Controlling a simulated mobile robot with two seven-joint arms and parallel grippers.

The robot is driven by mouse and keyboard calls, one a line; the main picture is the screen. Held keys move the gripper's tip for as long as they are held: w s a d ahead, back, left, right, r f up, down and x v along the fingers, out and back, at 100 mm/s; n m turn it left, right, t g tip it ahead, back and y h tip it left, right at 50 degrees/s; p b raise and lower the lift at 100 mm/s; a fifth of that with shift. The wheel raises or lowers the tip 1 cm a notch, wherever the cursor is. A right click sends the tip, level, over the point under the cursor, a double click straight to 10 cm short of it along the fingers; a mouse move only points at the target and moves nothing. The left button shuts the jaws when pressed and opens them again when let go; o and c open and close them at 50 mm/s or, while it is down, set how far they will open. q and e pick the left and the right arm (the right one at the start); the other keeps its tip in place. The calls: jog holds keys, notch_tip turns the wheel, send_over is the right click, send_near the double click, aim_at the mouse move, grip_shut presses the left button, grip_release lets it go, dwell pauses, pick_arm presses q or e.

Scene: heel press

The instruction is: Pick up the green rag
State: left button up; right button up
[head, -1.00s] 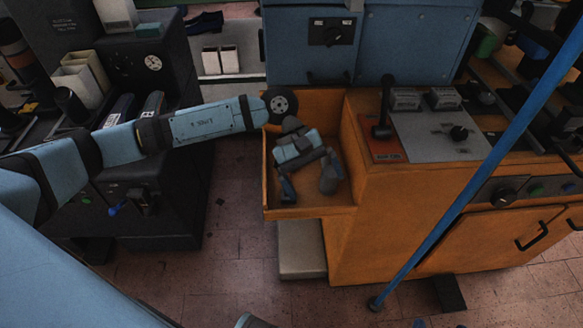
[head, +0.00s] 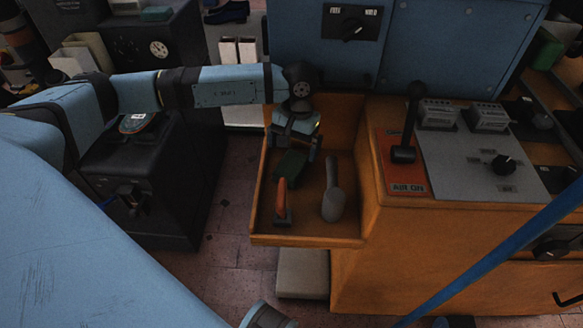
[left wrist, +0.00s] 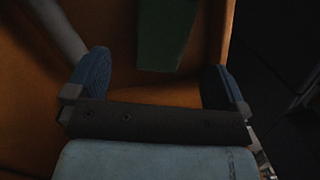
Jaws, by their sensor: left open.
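The green rag (head: 291,165) lies in the orange tray (head: 305,241), towards its back left. In the left wrist view the rag (left wrist: 167,35) shows as a dark green block shape ahead of the jaws. My left gripper (head: 294,146) is at the back of the tray, pointing down, and hides part of the rag in the head view. In the left wrist view its two blue fingertips (left wrist: 157,76) are wide apart, with nothing held between them. The rag lies beyond the tips, nearer the right one.
In the tray, an orange-handled tool (head: 282,198) lies in front of the rag and a grey scoop-like tool (head: 333,196) to its right. The tray walls stand close around them.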

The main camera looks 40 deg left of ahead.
aim_at(291, 164)
pick_arm(q)
jog(key=shift+s+f, duration=0.1)
jog(key=shift+f, duration=0.8)
jog(key=f, duration=0.1)
jog(key=f+b, duration=0.1)
jog(key=f, duration=0.1)
jog(key=shift+s+f, duration=0.3)
jog(key=shift+s, duration=0.05)
jog(key=shift+f, duration=0.4)
jog(key=c, duration=0.9)
jog(key=shift+c, duration=0.9)
pick_arm(e)
jog(key=shift+w+a+r+t+y, duration=0.25)
jog(key=shift+a+r+t+y, duration=0.1)
jog(key=shift+r, duration=0.3)
jog(key=shift+w+a+r+t+y, duration=0.25)
jog(key=shift+r+t, duration=0.1)
jog(key=shift+r, duration=0.25)
pick_arm(q)
jog(key=shift+r, duration=0.1)
